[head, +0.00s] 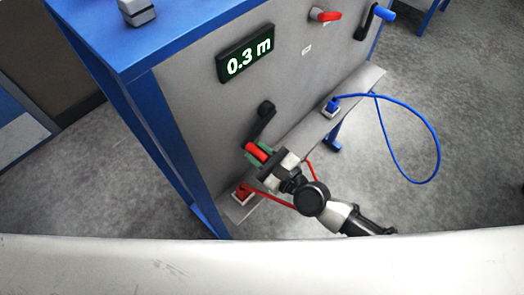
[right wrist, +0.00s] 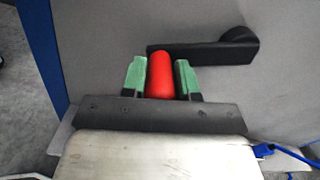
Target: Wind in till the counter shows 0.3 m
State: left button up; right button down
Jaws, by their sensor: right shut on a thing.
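The counter (head: 245,54) on the grey panel of a blue-framed bench reads 0.3 m in the head view. Below it is a black crank arm (head: 264,120) with a red grip (head: 257,152). My right gripper (head: 259,153) is shut on the red grip, its green-padded fingers on either side. In the right wrist view the red grip (right wrist: 161,75) stands between the fingers, and the crank arm (right wrist: 205,53) runs right to its hub. My left gripper is not in view.
A ledge (head: 300,137) below carries a blue plug (head: 332,105) with a looping blue cable (head: 432,130) and a red plug (head: 243,190). A grey block (head: 138,12) sits on top.

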jog(key=shift+s+a+r+m, duration=0.2)
jog(key=shift+r+m, duration=0.3)
jog(key=shift+m, duration=0.3)
jog(key=c, duration=0.8)
grip_release()
jog(key=shift+c, duration=0.2)
jog(key=b+v, duration=0.3)
jog(key=v, duration=0.7)
jog(key=shift+s+d+b, duration=0.25)
jog(key=shift+d+b, duration=0.05)
jog(key=shift+r, duration=0.1)
